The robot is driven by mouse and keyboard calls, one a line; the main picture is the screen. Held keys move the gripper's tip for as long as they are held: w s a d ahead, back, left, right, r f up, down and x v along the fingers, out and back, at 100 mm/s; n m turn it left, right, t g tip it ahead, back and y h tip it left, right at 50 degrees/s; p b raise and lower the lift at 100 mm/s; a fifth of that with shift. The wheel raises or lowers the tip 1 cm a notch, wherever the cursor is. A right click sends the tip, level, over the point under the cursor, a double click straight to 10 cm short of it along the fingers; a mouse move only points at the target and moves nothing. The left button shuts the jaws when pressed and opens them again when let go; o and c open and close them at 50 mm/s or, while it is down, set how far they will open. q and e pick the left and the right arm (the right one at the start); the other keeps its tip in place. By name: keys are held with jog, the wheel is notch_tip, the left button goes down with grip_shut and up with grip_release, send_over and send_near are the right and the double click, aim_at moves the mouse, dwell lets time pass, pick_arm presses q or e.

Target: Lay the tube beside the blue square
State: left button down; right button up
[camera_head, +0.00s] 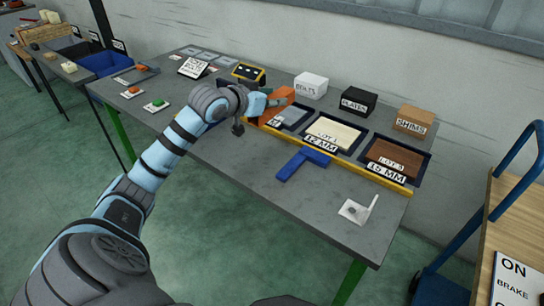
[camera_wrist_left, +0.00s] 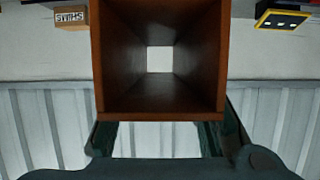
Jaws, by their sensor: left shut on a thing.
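The tube is an orange-brown, square, hollow length (camera_head: 276,106). My left gripper (camera_head: 268,100) is shut on it, at the left end of the row of trays. In the left wrist view the tube (camera_wrist_left: 160,105) fills the middle, seen straight through its open bore, between the dark fingers (camera_wrist_left: 160,138). The blue square (camera_head: 303,162) is an L-shaped tool lying flat on the grey table, to the right of and nearer than the held tube. They are apart. My right gripper is not in view.
Trays labelled 12 MM (camera_head: 333,133) and 15 MM (camera_head: 393,161) sit behind a yellow strip (camera_head: 345,162). Boxes for bolts (camera_head: 311,85), plates (camera_head: 357,102) and shims (camera_head: 414,121) stand behind. A small white bracket (camera_head: 357,210) is at front right. Bare table surrounds the blue square's near side.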

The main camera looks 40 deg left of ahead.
pick_arm(q)
notch_tip(320, 180, down, 18)
jog(key=b, duration=0.4)
jog(key=shift+r+b, duration=0.25)
jog(key=shift+b, duration=0.1)
jog(key=shift+r, duration=0.1)
jog(key=c, duration=1.1)
grip_release()
jog(key=shift+s, duration=0.1)
